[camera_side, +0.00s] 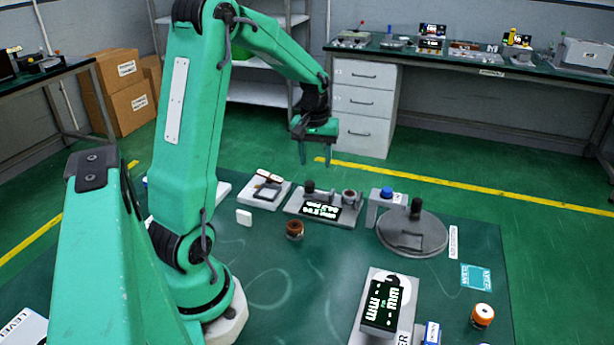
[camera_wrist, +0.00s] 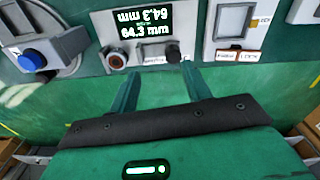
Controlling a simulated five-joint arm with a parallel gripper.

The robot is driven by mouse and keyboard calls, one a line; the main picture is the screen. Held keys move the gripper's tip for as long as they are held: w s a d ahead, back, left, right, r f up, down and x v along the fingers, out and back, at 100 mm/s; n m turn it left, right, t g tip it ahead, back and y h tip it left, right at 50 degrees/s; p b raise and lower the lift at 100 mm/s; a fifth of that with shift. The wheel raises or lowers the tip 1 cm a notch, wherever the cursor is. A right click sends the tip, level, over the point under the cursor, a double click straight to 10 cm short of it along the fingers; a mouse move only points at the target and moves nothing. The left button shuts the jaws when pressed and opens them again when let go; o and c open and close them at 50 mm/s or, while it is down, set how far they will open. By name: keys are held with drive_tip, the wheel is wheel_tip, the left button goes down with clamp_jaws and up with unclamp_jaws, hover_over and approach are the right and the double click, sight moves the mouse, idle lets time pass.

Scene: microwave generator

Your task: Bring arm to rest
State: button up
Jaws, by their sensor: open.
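My gripper (camera_side: 317,153) hangs in the air above the far edge of the green work table (camera_side: 258,285), fingers pointing down. In the wrist view its two green fingers (camera_wrist: 163,73) stand apart with nothing between them. My arm is raised and bent, its forearm sloping down to the right. A grey measuring device (camera_side: 325,217) with a lit display lies below the gripper, apart from it. In the wrist view this display (camera_wrist: 140,23) reads 64.3 mm.
A brown cylinder (camera_side: 295,230) stands on the table. A display unit (camera_side: 383,302) and an orange-and-white cylinder (camera_side: 482,315) are nearer. A drawer cabinet (camera_side: 362,105) stands behind.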

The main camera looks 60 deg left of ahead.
drive_tip(key=s+d+r+m+t, duration=0.1)
drive_tip(key=s+d+r+m, duration=0.15)
drive_tip(key=d+r, duration=0.35)
drive_tip(key=s+d+r+m+t, duration=0.1)
drive_tip(key=s+d+r+m, duration=0.2)
drive_tip(key=d, duration=0.4)
drive_tip(key=s+d+r+m+t, duration=0.2)
drive_tip(key=s+d+m+t, duration=0.1)
drive_tip(key=s+d+m, duration=0.2)
drive_tip(key=s+d, duration=0.2)
drive_tip(key=d, duration=0.2)
drive_tip(key=shift+s+d+r, duration=0.35)
drive_tip(key=shift+s, duration=0.05)
